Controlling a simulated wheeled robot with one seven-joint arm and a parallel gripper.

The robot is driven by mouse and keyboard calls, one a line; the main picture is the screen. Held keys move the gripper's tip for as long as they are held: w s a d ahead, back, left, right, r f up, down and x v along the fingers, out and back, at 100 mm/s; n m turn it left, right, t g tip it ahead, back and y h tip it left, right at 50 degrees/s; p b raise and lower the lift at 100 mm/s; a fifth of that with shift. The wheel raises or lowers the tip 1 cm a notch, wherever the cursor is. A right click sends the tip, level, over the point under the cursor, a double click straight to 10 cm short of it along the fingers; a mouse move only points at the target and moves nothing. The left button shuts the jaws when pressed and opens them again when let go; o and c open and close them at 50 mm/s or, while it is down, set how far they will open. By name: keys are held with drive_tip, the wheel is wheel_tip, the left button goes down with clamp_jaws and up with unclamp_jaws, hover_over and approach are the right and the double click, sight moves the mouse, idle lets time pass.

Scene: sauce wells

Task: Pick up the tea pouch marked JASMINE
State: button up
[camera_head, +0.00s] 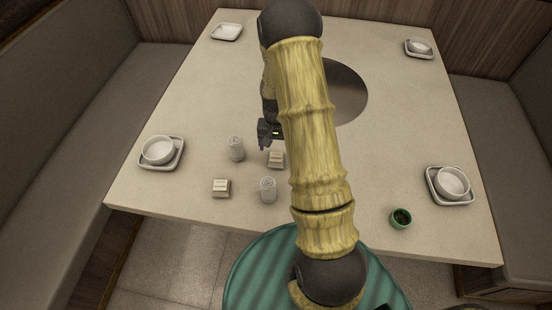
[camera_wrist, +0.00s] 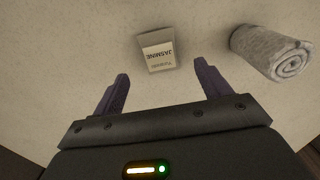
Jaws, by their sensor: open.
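The tea pouch marked JASMINE (camera_wrist: 158,52) shows in the wrist view, a small pale block-like packet with its lettering upside down. It lies just beyond my gripper (camera_wrist: 161,70), whose two dark fingers are apart with nothing held between them. In the head view, my gripper (camera_head: 268,133) is over the table, just behind a small pale pouch (camera_head: 276,160) that looks like the same one; its label is too small to read there. A second pale pouch (camera_head: 221,187) lies nearer the front edge, its label also unreadable.
A rolled grey towel (camera_wrist: 272,52) lies right of the pouch in the wrist view. In the head view, rolled towels stand left (camera_head: 236,148) and in front (camera_head: 268,189) of the pouch. A bowl (camera_head: 158,150) is at left, a green cup (camera_head: 400,218) at right.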

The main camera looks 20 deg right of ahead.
sight(276, 157)
drive_tip(key=shift+f, duration=0.7)
drive_tip(key=shift+f, duration=0.1)
drive_tip(key=shift+f+p, duration=0.7)
drive_tip(key=shift+f, duration=1.85)
drive_tip(key=c, duration=1.1)
